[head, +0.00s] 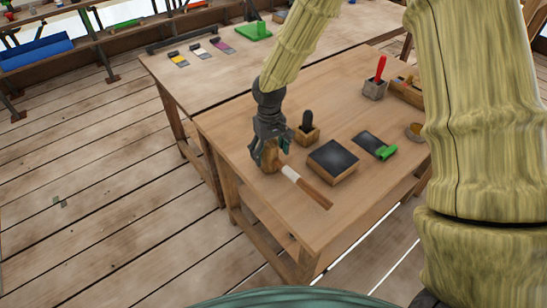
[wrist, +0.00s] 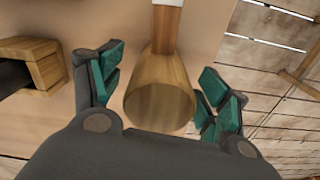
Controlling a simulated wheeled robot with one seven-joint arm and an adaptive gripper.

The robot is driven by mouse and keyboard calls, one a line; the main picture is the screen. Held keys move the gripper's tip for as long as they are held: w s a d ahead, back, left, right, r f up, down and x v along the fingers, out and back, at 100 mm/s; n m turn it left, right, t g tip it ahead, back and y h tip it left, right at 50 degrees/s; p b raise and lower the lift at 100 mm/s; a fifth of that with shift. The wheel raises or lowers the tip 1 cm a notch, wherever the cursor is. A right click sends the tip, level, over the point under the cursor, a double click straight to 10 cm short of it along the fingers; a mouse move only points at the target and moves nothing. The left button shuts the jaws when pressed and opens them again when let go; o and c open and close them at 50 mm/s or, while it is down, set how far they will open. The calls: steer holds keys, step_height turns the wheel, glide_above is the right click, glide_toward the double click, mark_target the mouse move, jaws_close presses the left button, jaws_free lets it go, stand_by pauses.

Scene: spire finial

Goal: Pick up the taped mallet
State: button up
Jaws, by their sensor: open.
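The taped mallet (head: 308,188) lies on the near wooden table in the head view, with a wooden head, a white tape band and a brown handle pointing to the lower right. In the wrist view its round wooden head (wrist: 160,105) sits between my fingers, with the white tape at the top edge. My gripper (head: 267,158) is over the mallet's head at the table's left side. In the wrist view my gripper (wrist: 160,88) is open, its green pads on either side of the head with gaps showing on both sides.
A wooden block with a dark handle (head: 307,128) stands close to the right of my gripper. A dark-topped block (head: 332,161), a green-handled tool (head: 375,146) and a red-handled holder (head: 376,85) are farther right. The table's left edge (head: 222,150) is close by.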

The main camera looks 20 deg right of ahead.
steer(key=shift+s, duration=0.15)
steer(key=shift+f, duration=0.1)
steer(key=shift+c, duration=1.2)
steer(key=c, duration=1)
steer(key=shift+o, duration=0.2)
steer(key=shift+r, duration=0.2)
